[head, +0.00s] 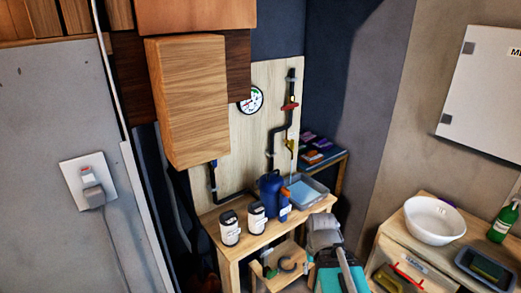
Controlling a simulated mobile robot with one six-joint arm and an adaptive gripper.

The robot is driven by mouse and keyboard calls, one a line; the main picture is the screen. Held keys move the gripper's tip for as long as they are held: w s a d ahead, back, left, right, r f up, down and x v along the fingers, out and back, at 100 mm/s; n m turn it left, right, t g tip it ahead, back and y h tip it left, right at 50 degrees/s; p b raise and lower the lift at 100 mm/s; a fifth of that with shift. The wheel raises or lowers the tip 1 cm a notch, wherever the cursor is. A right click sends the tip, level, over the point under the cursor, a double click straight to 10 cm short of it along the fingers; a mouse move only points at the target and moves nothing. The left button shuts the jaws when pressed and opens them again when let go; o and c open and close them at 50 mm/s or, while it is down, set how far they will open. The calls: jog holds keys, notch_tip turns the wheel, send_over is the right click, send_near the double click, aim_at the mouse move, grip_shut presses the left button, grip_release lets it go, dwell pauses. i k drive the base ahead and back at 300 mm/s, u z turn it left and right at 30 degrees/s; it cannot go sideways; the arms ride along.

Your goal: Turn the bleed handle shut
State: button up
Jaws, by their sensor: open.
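A red handle (290,104) sits on a dark pipe fixed to a pale wooden board (262,130) in the head view. A small yellow part (290,144) shows lower on the same pipe run. I cannot tell which of the two is the bleed handle. A round white gauge (250,99) is on the board to the left of the pipe.
A wooden table (230,252) below the board bears two white-labelled tins (229,228) (257,217), a blue jug (270,190) and a grey tray (308,190). A wooden cabinet (187,100) juts out at left. A counter with a white bowl (433,220) stands right.

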aim_at(291, 143)
jog(key=u, duration=0.1)
jog(key=i, duration=0.5)
jog(key=z, duration=1.15)
